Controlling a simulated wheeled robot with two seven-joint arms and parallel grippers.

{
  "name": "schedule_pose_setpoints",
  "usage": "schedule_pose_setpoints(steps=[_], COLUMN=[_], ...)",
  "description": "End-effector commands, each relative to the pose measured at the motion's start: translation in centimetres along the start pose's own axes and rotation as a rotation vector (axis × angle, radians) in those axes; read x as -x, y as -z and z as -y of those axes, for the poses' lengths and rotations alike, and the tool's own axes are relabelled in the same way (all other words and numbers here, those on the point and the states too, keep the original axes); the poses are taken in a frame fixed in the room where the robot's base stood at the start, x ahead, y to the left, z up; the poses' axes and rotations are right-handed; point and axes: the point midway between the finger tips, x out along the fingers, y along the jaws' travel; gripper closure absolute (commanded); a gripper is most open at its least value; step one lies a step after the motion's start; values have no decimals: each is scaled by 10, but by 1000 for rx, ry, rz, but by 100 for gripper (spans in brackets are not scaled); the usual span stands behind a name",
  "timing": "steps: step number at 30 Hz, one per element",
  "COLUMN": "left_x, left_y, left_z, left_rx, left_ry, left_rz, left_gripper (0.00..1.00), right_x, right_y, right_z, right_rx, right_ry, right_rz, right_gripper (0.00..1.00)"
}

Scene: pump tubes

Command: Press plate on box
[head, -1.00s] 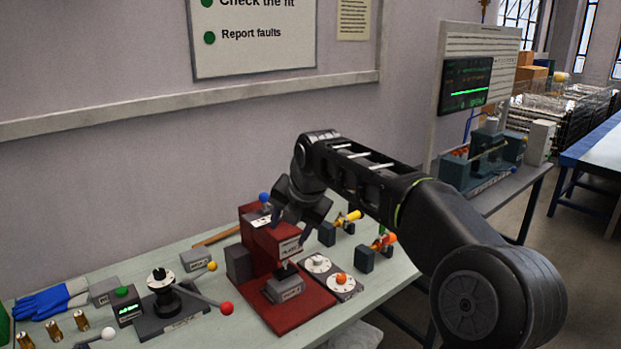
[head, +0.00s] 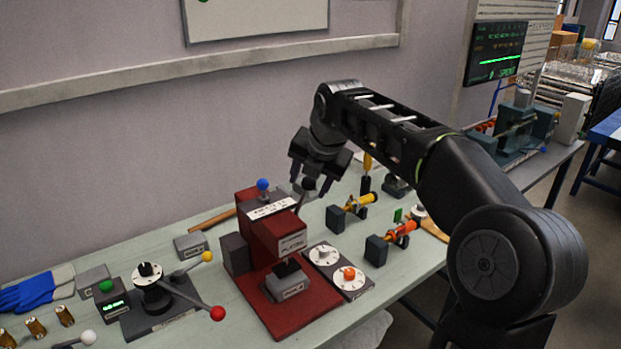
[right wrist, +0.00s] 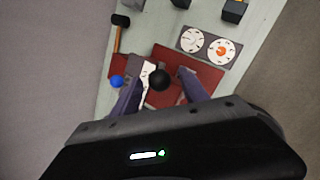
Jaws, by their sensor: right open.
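A red press (head: 247,208) stands on a red base on the bench. A grey labelled box (head: 287,288) sits under its ram, with a small dark part at the contact. I cannot make out a separate plate. The press has a lever with a black knob (head: 308,184) and a blue ball (head: 262,184) on top. My right gripper (head: 312,188) is open and empty, pointing down above the knob. In the right wrist view the black knob (right wrist: 160,80) lies between the spread fingers, apart from both. My left gripper is out of view.
A panel with two white dials (head: 337,268) lies right of the press. Yellow (head: 352,205) and orange (head: 397,235) tube fixtures stand beyond it. A red-knobbed lever fixture (head: 160,295) stands at left, near blue gloves (head: 38,292). A wall is behind.

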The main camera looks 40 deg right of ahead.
Motion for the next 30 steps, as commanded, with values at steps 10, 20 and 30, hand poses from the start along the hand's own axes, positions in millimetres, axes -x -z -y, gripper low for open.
schedule_pose_setpoints(steps=[10,20,30], left_x=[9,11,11], left_y=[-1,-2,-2], left_z=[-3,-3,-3], left_rx=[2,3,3], left_ry=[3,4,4], left_rz=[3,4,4], left_gripper=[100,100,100], right_x=[-47,-71,-71], right_y=[0,0,0], right_z=[0,0,0], right_rx=[-1,1,0], right_ry=[1,0,0], right_rz=[-5,-1,0], right_gripper=[48,48,59])
